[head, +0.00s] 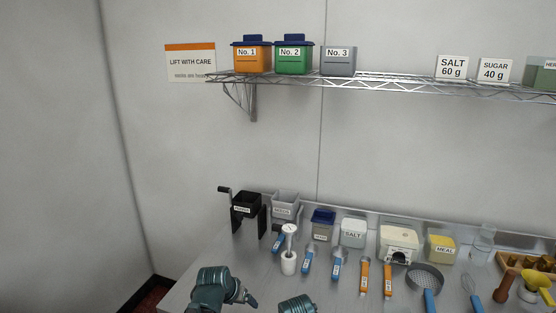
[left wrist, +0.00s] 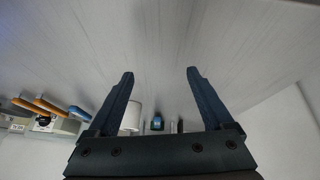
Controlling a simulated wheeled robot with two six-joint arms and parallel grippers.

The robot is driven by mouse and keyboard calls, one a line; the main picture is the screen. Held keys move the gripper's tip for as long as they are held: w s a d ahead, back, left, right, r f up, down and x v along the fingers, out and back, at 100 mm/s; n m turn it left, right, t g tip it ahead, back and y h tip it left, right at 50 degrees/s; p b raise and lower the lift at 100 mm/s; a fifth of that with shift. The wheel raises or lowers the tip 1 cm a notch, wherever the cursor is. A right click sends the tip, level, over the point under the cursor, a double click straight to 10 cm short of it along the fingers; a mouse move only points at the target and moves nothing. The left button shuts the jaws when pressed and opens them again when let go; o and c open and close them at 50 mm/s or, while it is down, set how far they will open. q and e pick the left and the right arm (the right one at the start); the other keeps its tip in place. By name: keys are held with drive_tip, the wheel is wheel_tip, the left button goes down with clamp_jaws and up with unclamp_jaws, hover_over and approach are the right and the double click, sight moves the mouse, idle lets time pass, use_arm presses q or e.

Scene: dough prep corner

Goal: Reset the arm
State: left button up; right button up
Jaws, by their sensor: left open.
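My left gripper (head: 246,298) is low in the head view, at the front left edge of the counter, partly hidden by its own teal wrist. In the left wrist view its two dark fingers (left wrist: 160,75) stand wide apart with nothing between them. A second teal part of my own arms shows at the bottom edge of the head view, with no fingers visible on it.
A wire shelf (head: 395,88) above carries bins No. 1 (head: 251,60), No. 2 (head: 294,60) and No. 3 (head: 338,66).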

use_arm(q)
drive_tip(key=s+a+f+n+g+y, duration=0.1)
drive_tip(key=s+a+g, duration=0.1)
drive_tip(key=s, duration=0.5)
drive_tip(key=s+a+f+n+g+y, duration=0.1)
drive_tip(key=s+a+f+g, duration=0.15)
drive_tip(key=s, duration=0.45)
drive_tip(key=s+d+m+g+y, duration=0.1)
drive_tip(key=s+d+m, duration=0.2)
drive_tip(key=d, duration=0.7)
drive_tip(key=shift+s+r+m, duration=0.3)
drive_tip(key=shift+s+r, duration=0.15)
drive_tip(key=shift+s, duration=0.6)
